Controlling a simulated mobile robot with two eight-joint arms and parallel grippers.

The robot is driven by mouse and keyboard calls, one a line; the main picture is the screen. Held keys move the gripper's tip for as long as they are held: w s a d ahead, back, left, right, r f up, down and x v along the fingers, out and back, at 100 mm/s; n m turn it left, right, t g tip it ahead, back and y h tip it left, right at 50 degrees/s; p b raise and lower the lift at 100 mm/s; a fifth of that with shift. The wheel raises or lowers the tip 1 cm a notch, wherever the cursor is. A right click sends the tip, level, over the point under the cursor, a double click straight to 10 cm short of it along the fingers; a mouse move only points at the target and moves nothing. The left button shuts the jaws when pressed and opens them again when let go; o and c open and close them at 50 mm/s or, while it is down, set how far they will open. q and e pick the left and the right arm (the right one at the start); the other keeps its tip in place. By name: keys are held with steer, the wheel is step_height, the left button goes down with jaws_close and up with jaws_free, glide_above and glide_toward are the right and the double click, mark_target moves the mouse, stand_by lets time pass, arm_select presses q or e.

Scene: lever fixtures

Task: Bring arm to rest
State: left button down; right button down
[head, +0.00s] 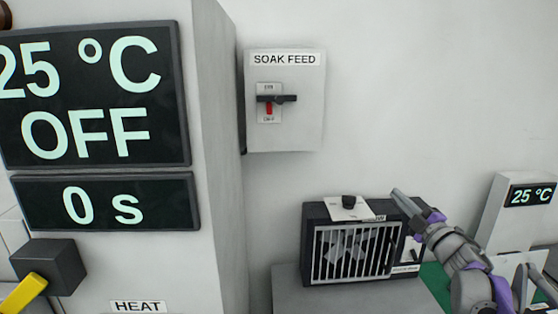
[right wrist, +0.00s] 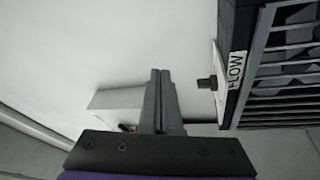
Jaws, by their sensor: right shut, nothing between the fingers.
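My right gripper (head: 402,196) reaches in from the lower right in the head view, its fingertips near the top right corner of a black fan box (head: 352,242). In the right wrist view the two fingers of my right gripper (right wrist: 160,75) are together with nothing between them. The fan box (right wrist: 280,70) shows at the right there, with its small black knob (right wrist: 207,83) beside the FLOW label, apart from the fingers. In the head view the knob (head: 349,201) sits on a white plate on top of the box. My left gripper is not in view.
A SOAK FEED box (head: 300,130) with a black and red lever (head: 272,99) hangs on the wall. A large panel at left reads OFF and 0 s (head: 100,202), above a yellow-handled lever (head: 22,294). A 25 °C display (head: 530,195) stands at right. The wall above the fan is clear.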

steer(key=s+a+f+m+g+h+p, duration=0.1)
steer(key=s+a+f+m+g, duration=0.3)
steer(key=s+f, duration=0.5)
steer(key=s+a+f+m+g+h+p, duration=0.2)
steer(key=s+a+f+m+g, duration=0.3)
steer(key=s, duration=1.2)
steer(key=s+a+f+m+g+h+p, duration=0.1)
steer(key=s+a+f+m+g+h, duration=0.2)
steer(key=s+f, duration=1)
steer(key=a+m+g, duration=0.2)
steer(key=m, duration=0.3)
steer(key=shift+s+a+f+m+p, duration=0.2)
steer(key=shift+s+a+m+p, duration=0.1)
steer(key=shift+s+a+m, duration=0.1)
